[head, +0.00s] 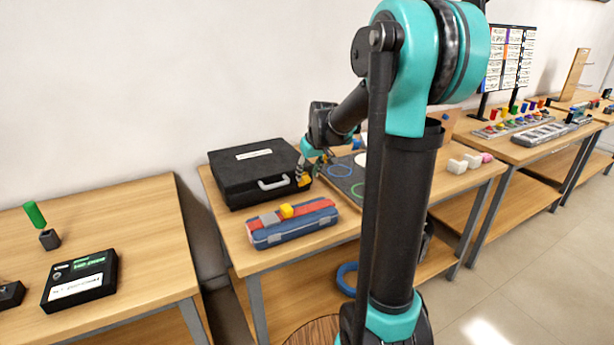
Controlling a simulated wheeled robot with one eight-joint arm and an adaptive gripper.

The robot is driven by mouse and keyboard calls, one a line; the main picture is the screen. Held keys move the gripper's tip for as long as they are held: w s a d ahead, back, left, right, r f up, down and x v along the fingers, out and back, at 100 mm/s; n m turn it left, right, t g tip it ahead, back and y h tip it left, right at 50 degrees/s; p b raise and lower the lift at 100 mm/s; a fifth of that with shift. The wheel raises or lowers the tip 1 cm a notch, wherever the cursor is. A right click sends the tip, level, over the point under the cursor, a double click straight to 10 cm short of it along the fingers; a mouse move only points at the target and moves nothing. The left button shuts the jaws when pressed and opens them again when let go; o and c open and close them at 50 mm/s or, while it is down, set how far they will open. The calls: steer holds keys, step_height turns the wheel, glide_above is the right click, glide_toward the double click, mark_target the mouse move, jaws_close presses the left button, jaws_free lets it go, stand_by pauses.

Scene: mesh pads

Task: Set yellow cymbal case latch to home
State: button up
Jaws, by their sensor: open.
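A black hard case (240,172) with a white label on its lid and a grey handle (273,184) on its front lies on the middle table, against the wall. A small yellow part (303,179), seemingly the latch, shows at the case's front right end. My gripper (308,168) is open, right at this end of the case and close to the yellow part. The view is too small to tell whether they touch, or how the latch is turned. Part of that end is hidden behind my gripper.
A blue box (293,233) with red and grey tops and a yellow block (286,211) stands in front of the case. A dark mat (347,190) with coloured rings lies to the right. A black device (80,279) sits on the left table.

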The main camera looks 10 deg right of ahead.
steer(key=shift+x, duration=0.85)
jaws_close()
